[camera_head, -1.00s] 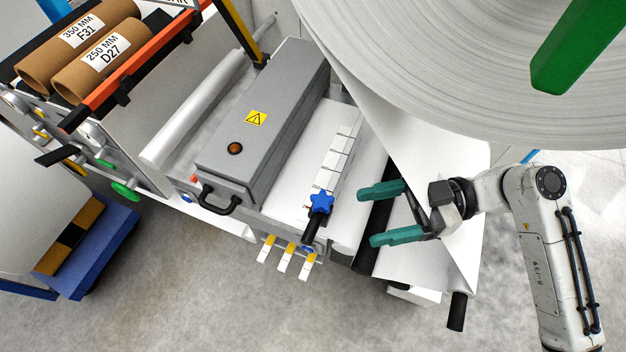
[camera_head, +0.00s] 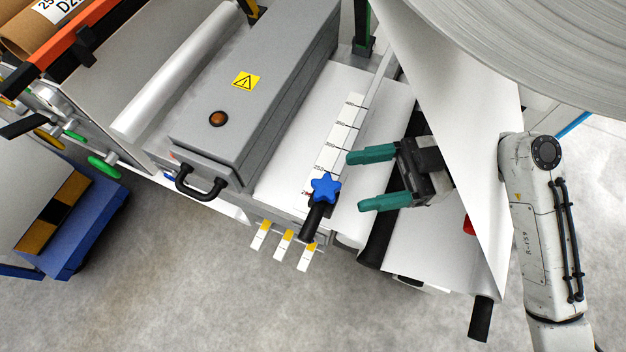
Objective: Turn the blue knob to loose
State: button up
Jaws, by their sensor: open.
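The blue star-shaped knob (camera_head: 323,188) sits at the near end of the white graduated scale (camera_head: 338,138), above a black cylindrical handle (camera_head: 316,220). My gripper (camera_head: 361,180) is just right of the knob. Its two teal fingers are open and point left toward the knob, one a little above its level and one a little below. Nothing is between the fingers, and they look apart from the knob. No loose or tight marking is readable on the knob.
A large white paper roll (camera_head: 520,50) hangs at the upper right, with its sheet running down beside my gripper. A grey box with a warning label (camera_head: 255,95) stands left of the scale. White tabs with yellow ends (camera_head: 285,245) stick out below the knob.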

aim_at(313, 188)
jog(key=x, duration=0.8)
jog(key=shift+a, duration=0.4)
jog(key=c, duration=1)
jog(key=shift+o, duration=0.2)
